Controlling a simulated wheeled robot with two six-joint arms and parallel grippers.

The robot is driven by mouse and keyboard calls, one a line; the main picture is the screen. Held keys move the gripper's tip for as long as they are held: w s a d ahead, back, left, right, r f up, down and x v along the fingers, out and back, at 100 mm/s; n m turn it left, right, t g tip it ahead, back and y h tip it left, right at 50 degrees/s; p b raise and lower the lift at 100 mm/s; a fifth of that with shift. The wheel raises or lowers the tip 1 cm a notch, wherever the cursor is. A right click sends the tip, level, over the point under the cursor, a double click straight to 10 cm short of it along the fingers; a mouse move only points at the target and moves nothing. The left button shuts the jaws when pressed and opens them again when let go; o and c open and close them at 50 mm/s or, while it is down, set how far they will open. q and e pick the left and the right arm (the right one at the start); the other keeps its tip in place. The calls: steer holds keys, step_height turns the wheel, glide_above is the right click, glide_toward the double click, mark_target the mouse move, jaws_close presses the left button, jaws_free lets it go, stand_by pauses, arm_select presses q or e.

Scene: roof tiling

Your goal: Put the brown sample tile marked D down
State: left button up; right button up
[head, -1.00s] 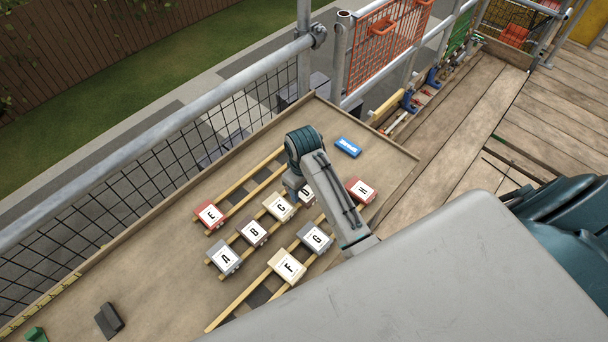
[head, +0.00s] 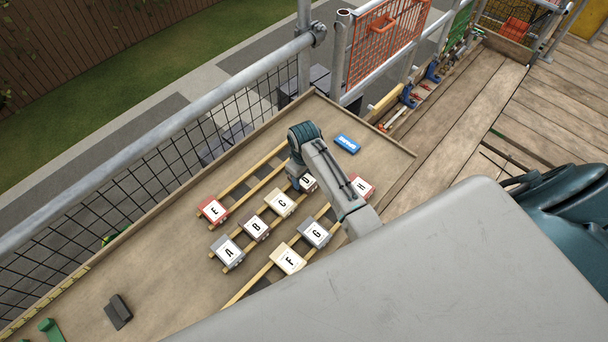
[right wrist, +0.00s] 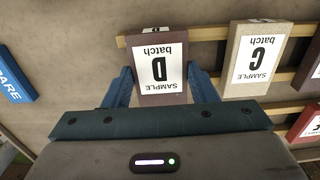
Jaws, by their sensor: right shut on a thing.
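The brown sample tile marked D (head: 309,183) is at the right end of the row with A, B and C, partly covered by my right gripper (head: 298,180). In the right wrist view, the same tile (right wrist: 161,68) sits between the two blue fingers of my right gripper (right wrist: 160,84), which is shut on it. Its white label reads upside down there. The tile is at the end of a wooden batten (right wrist: 207,36), beside the pale tile C (right wrist: 257,58) with a gap. I cannot tell whether it touches the batten. My left gripper is not in view.
Tiles E (head: 212,209), F (head: 289,259), G (head: 315,233) and H (head: 361,187) lie around the rows. A blue object (head: 347,144) lies beyond the gripper; a dark block (head: 118,311) lies at lower left. A railing (head: 150,136) runs along the far side.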

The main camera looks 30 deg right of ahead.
mark_target(304, 179)
steer(key=shift+f, duration=0.4)
steer(key=o, duration=1.1)
steer(key=shift+c, duration=0.2)
steer(key=shift+r, duration=0.1)
steer(key=shift+r, duration=0.25)
steer(key=shift+w+r, duration=0.1)
steer(key=shift+r, duration=0.3)
step_height(304, 179, up, 11)
steer(key=b, duration=0.3)
steer(key=shift+r, duration=0.2)
steer(key=shift+f, duration=0.1)
